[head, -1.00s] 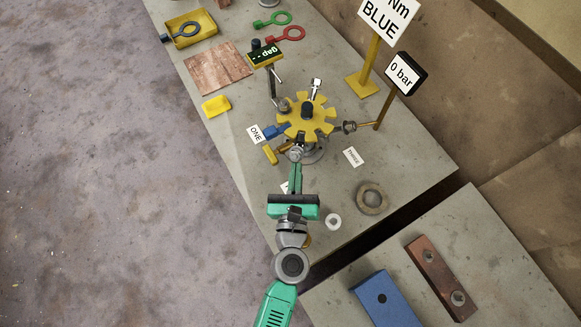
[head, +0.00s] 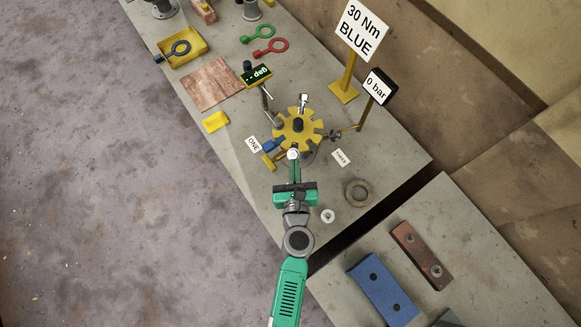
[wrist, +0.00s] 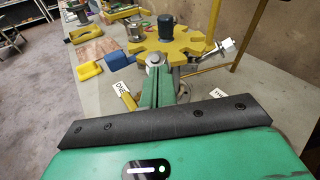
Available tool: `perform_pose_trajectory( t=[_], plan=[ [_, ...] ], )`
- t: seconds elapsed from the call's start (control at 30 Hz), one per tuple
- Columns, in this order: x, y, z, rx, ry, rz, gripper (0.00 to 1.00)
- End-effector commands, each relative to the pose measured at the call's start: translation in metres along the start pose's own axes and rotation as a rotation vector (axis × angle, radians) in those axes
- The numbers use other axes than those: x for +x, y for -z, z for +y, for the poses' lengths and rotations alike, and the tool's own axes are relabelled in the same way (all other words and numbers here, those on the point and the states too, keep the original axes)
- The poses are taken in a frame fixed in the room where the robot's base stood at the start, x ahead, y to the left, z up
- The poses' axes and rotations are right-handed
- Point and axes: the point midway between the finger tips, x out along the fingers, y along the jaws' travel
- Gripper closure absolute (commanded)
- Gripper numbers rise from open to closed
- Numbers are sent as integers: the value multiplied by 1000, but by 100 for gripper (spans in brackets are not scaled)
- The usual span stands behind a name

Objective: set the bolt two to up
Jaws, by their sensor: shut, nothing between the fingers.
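The yellow notched wheel (head: 284,128) stands on a pipe flange, with a dark knob (head: 298,125) at its middle. A silver bolt end (head: 293,154), between the ONE and THREE cards, shows at the wheel's near side; I take it as bolt two. It also shows in the wrist view (wrist: 153,58). My gripper (head: 294,162) is shut and empty, its green fingers pointing at this bolt. In the wrist view the fingertips (wrist: 157,72) overlap the bolt's lower edge; I cannot tell whether they touch. Another silver bolt (head: 304,101) stands at the wheel's far side.
The ONE card (head: 253,144) and a blue block (head: 270,146) are left of the wheel; the THREE card (head: 341,157) is right. A gauge (head: 376,87) reads 0 bar on a post. A ring (head: 357,193) lies right of my gripper. A gap separates the second table.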

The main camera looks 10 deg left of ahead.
Motion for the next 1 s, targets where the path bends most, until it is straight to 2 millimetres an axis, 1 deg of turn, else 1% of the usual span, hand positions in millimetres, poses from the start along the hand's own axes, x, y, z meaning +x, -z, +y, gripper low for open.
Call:
perform_pose_trajectory(
  t=[0.03, 0.4, 0.7, 1.0],
  plan=[
    [2, -7, -2, 0, 1, 0, 100],
    [20, -24, -8, -1, 0, -1, 100],
    [28, -29, -11, 1, 0, -1, 100],
    [30, -30, -12, 1, 0, 0, 100]
  ],
)
